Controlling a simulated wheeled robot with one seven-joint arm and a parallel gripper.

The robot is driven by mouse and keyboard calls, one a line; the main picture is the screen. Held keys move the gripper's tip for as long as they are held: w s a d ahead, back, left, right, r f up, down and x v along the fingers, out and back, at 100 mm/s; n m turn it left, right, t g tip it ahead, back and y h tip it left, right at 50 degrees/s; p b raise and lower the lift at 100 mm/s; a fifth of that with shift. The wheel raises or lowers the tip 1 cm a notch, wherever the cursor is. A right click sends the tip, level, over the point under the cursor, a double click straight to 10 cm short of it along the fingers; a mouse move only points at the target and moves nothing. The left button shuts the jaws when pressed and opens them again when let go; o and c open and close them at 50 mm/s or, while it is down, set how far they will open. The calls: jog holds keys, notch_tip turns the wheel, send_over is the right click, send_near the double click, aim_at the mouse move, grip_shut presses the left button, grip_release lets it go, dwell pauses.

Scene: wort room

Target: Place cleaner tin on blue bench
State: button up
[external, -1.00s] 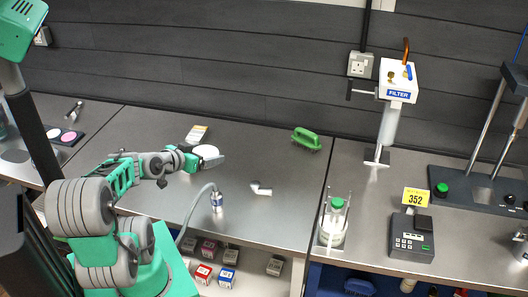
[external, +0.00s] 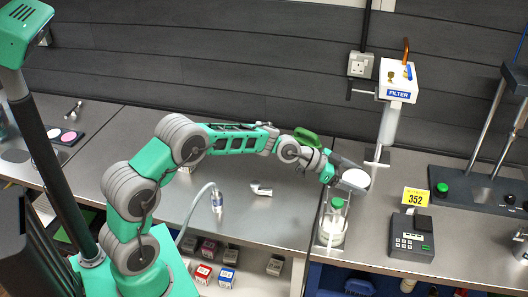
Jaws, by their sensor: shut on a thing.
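A round tin with a white top (external: 356,179), which I take to be the cleaner tin, is held in my gripper (external: 349,174). The jaws are shut on it, and its side is mostly hidden. It appears over the left part of the right-hand bench (external: 385,185), which has a grey steel top and blue below its front edge. The tin looks raised above the top, but the gap is hard to judge. My arm reaches across the left bench from the left.
A rack with a green-capped bottle (external: 333,222) stands just below the tin in the picture. The filter stand (external: 390,125) is behind it. A keypad device (external: 412,236) and number sign (external: 415,197) are to the right. A green brush-like item (external: 306,137) is behind my arm.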

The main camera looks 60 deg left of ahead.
aim_at(351, 201)
notch_tip(351, 201, down, 10)
jog(key=shift+r+p, duration=0.15)
jog(key=shift+p, duration=1.1)
jog(key=shift+f+b, duration=0.25)
jog(key=shift+b, duration=0.1)
jog(key=o, duration=1.8)
jog(key=shift+c, duration=0.2)
jog(key=shift+r, duration=0.1)
jog(key=shift+a+r+p, duration=0.1)
jog(key=shift+r+p, duration=0.15)
jog(key=shift+p, duration=0.15)
jog(key=b+v, duration=0.2)
jog(key=v, duration=0.9)
jog(key=shift+s+a+b, duration=0.15)
jog(key=shift+s+b, duration=0.15)
jog(key=shift+s, duration=0.1)
